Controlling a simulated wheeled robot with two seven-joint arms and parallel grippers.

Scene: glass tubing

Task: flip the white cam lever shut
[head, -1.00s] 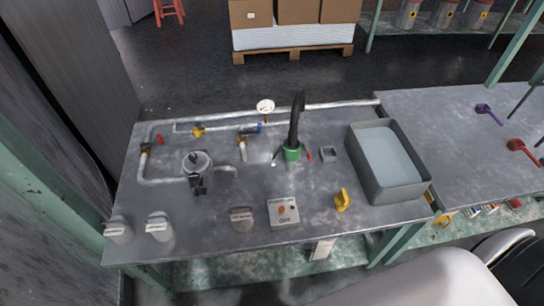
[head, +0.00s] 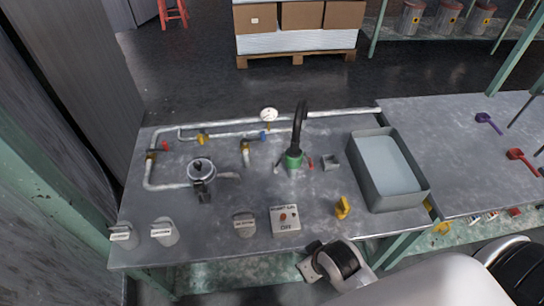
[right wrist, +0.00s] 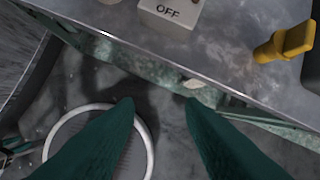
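The levers are too small to make out exact angles. My right gripper (right wrist: 160,104) shows its two green fingers wide apart and empty in the right wrist view, beyond the bench's front edge and well short of the coupling. My left gripper is not in view.
A box marked OFF (head: 285,220) and a yellow handle (head: 343,207) stand near the bench's front edge. A grey tub (head: 417,191) is at the right.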

